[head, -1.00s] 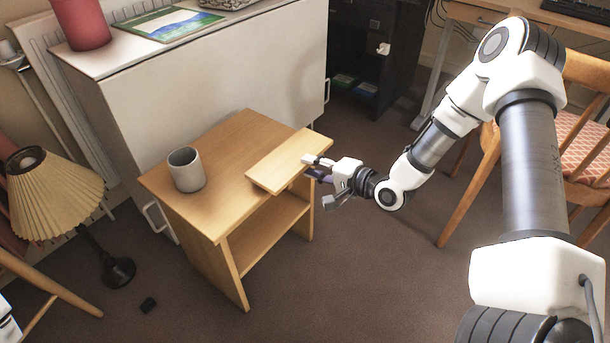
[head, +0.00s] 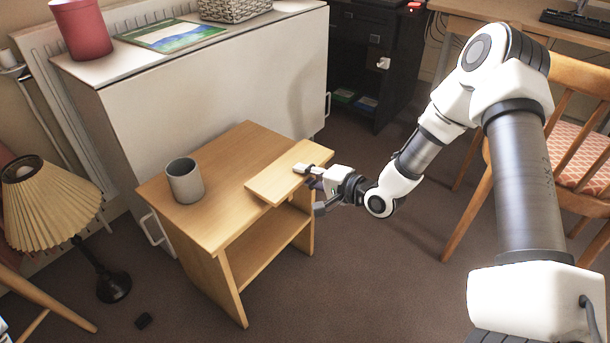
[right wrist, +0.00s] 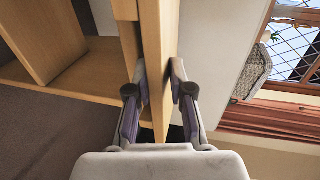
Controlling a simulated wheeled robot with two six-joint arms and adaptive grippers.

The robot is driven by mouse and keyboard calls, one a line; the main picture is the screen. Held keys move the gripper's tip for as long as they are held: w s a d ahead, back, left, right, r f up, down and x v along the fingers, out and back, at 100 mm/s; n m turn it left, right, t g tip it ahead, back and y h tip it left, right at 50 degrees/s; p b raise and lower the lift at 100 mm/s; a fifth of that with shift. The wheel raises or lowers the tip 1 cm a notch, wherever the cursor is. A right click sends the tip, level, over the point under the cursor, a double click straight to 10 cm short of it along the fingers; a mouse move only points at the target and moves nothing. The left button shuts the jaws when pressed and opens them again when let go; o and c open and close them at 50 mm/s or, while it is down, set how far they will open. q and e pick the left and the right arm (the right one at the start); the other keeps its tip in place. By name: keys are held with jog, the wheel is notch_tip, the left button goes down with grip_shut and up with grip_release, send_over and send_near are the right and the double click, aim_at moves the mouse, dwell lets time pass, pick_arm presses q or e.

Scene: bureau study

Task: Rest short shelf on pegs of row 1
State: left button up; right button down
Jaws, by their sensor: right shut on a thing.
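The short shelf, a light wooden board (head: 272,182), lies flat at the right side of the top of a small wooden side table (head: 222,210), partly past its edge. My right gripper (head: 306,174) is shut on the board's right long edge, one finger above and one below. In the right wrist view the board (right wrist: 158,50) stands edge-on between the two fingers (right wrist: 160,88), close beside the table's wood. No pegs or peg rows show in either view. My left gripper does not show.
A grey mug (head: 185,182) stands on the table's left part. A white cabinet (head: 215,85) stands close behind. A pleated lamp (head: 50,205) is at left, a wooden chair (head: 570,150) at right. The carpet (head: 350,290) in front is mostly clear.

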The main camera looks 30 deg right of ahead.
jog(key=shift+f, duration=0.1)
jog(key=shift+r+p, duration=1.6)
jog(key=shift+r, duration=0.05)
